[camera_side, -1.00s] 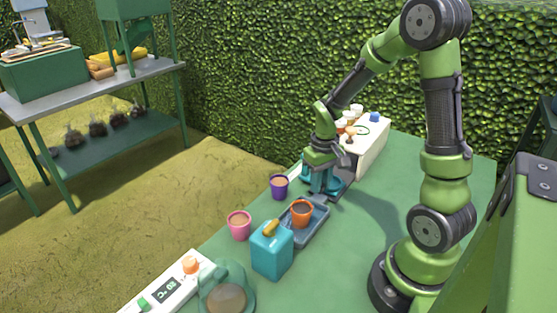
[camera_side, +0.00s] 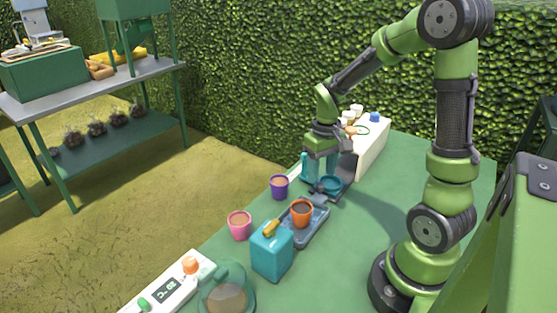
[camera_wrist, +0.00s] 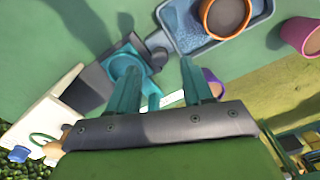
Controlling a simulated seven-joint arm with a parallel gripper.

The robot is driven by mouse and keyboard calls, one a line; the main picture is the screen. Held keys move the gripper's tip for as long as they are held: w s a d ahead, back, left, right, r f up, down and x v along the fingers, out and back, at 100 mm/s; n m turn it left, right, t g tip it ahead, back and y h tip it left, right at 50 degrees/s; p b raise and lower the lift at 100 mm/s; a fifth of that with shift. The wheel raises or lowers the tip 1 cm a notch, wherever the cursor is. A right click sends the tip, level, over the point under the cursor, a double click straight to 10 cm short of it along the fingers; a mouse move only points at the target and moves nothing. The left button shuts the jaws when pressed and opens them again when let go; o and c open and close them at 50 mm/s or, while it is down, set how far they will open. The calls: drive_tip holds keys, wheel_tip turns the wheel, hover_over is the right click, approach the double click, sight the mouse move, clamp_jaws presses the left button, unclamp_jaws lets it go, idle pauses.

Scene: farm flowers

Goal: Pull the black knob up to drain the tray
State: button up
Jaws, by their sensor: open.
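The blue-grey tray (camera_side: 318,226) lies on the green table and holds an orange pot (camera_side: 302,213). In the wrist view the tray (camera_wrist: 190,41) is at the top, with the orange pot (camera_wrist: 224,15) in it. My gripper (camera_side: 318,180) is open and empty, above the table behind the tray. In the wrist view its teal fingers (camera_wrist: 160,65) stand apart, pointing toward the tray's near end. A small grey fitting (camera_wrist: 158,41) shows at that end of the tray.
A teal round dish (camera_side: 331,184) on a dark grey base is close beside my fingers. A purple pot (camera_side: 279,187) and a pink pot (camera_side: 239,226) stand left of the tray. A teal box (camera_side: 271,252) stands in front. A white case (camera_side: 372,148) is behind.

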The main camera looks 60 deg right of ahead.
sight(319, 184)
wheel_tip(319, 184, up, 13)
drive_tip(key=shift+r, duration=0.2)
idle(0.3)
drive_tip(key=s+a+r+t+y, duration=0.1)
drive_tip(key=s+a+t, duration=0.1)
drive_tip(key=a, duration=0.6)
drive_tip(key=s+a+t+y, duration=0.1)
drive_tip(key=s+a+t, duration=0.2)
drive_tip(key=a+t, duration=0.2)
drive_tip(key=a, duration=0.3)
drive_tip(key=shift+s+a+r+n, duration=0.2)
drive_tip(key=shift+a+r+n, duration=0.1)
drive_tip(key=shift+a+r, duration=0.1)
